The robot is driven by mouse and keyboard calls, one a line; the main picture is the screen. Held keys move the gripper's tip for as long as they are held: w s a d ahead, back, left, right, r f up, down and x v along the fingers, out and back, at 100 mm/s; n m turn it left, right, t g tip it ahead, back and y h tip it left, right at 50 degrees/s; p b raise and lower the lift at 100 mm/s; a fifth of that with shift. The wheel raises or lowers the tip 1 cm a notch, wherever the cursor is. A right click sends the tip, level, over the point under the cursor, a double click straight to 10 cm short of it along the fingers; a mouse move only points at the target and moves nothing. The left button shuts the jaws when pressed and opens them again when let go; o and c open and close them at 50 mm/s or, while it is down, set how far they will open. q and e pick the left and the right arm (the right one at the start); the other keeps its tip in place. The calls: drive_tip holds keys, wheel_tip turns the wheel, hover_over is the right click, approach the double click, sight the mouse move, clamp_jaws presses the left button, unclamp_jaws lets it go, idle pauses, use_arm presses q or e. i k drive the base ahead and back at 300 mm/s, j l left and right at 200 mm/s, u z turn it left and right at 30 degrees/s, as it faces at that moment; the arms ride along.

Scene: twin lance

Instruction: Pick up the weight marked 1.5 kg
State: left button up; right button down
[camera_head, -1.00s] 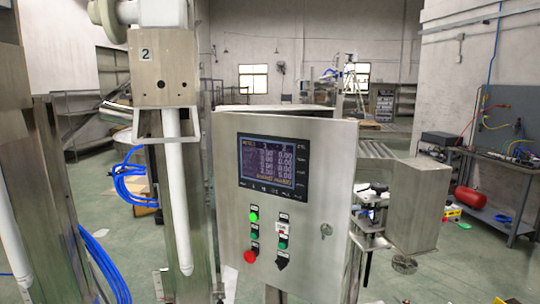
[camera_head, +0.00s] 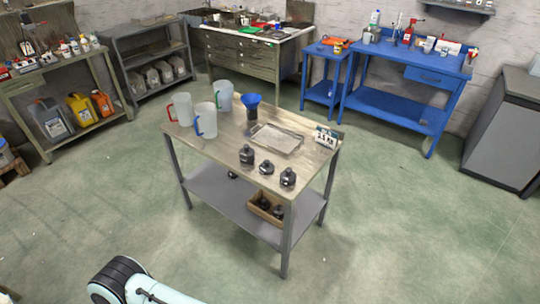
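Three dark weights stand near the front right corner of a metal worktable (camera_head: 215,150): a larger left weight (camera_head: 247,155), a middle weight (camera_head: 267,168) and a right weight (camera_head: 288,177). Their markings are too small to read, so I cannot tell which is marked 1.5 kg. More dark items (camera_head: 265,204) sit in a wooden box (camera_head: 257,212) on the lower shelf. Neither gripper is in view. Part of my own arm shows at the bottom left, well apart from the table.
Open green floor (camera_head: 410,220) surrounds the table. A blue bench (camera_head: 400,80) and shelves stand behind.

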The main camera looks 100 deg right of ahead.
sight(248, 154)
drive_tip(key=z, duration=3.05)
drive_tip(key=i+j+z, duration=0.2)
drive_tip(key=i+j, duration=0.85)
drive_tip(key=i, duration=0.15)
